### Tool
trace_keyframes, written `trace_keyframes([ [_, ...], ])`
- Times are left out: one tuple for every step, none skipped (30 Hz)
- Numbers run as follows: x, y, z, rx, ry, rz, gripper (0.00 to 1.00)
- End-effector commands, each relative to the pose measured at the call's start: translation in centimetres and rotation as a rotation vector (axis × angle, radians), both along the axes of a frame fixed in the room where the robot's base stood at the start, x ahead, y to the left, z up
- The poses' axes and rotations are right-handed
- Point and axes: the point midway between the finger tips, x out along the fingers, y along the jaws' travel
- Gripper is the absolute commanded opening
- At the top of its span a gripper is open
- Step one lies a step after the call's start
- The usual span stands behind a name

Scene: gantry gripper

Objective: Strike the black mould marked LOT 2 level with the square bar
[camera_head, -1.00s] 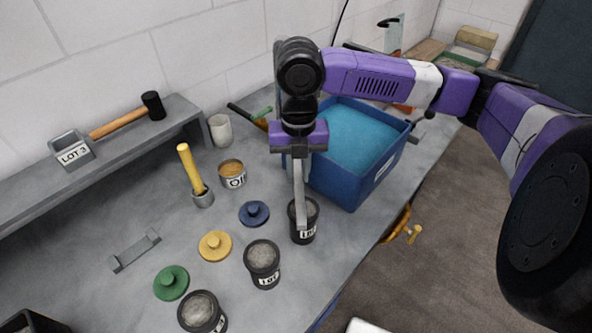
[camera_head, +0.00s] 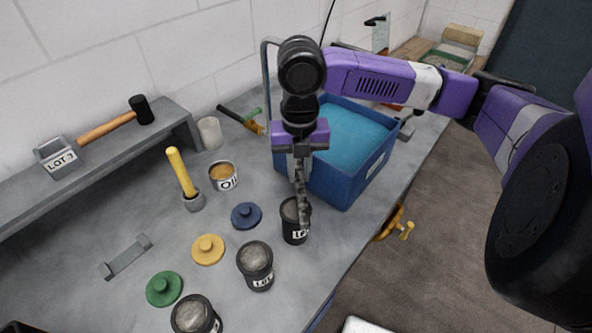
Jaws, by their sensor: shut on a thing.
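My gripper (camera_head: 302,152) is shut on the grey square bar (camera_head: 301,190), which extends down the picture from the jaws. The bar's surface is mottled dark. It passes over the right part of the top of the rightmost black mould (camera_head: 290,232), and its near end covers part of that mould's label. Whether it touches the rim is hard to tell. A second black mould (camera_head: 257,270) and a third (camera_head: 193,318) stand to the lower left, with grey fill at their tops. All three labels are partly hidden or too small for me to read their numbers.
A blue bin (camera_head: 340,190) of blue material stands behind the bar. Blue (camera_head: 246,215), yellow (camera_head: 208,250) and green (camera_head: 164,289) lids lie left of the moulds. An oil tin (camera_head: 224,180) and a yellow-handled tool (camera_head: 180,172) stand farther back. The bench edge is close on the right.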

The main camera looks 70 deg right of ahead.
Motion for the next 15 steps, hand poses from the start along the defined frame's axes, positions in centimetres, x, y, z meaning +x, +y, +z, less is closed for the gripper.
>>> trace_keyframes([
  [-0.13, -0.05, -0.06, 0.000, 0.000, 0.000, 0.00],
  [-0.17, -0.07, -0.06, 0.000, 0.001, 0.000, 0.00],
  [-0.20, -0.08, -0.06, 0.000, 0.001, 0.001, 0.00],
  [-0.20, -0.08, -0.06, 0.000, 0.001, 0.001, 0.00],
  [-0.20, -0.07, -0.06, 0.000, 0.001, 0.001, 0.00],
  [-0.20, -0.07, -0.07, 0.000, 0.001, 0.001, 0.00],
  [-0.20, -0.07, -0.08, 0.000, 0.002, 0.001, 0.00],
  [-0.22, -0.06, -0.08, 0.000, 0.002, 0.001, 0.00],
  [-0.22, -0.06, -0.09, 0.000, 0.002, 0.001, 0.00],
  [-0.22, -0.06, -0.07, 0.000, 0.002, 0.001, 0.00],
  [-0.22, -0.06, -0.03, 0.000, 0.002, 0.001, 0.00],
  [-0.22, -0.05, 0.07, 0.000, 0.002, 0.001, 0.00],
  [-0.22, -0.05, 0.19, 0.000, 0.002, 0.001, 0.00],
  [-0.21, -0.06, 0.34, 0.000, 0.002, 0.001, 0.00],
  [-0.20, -0.05, 0.60, 0.000, 0.001, 0.001, 0.00],
])
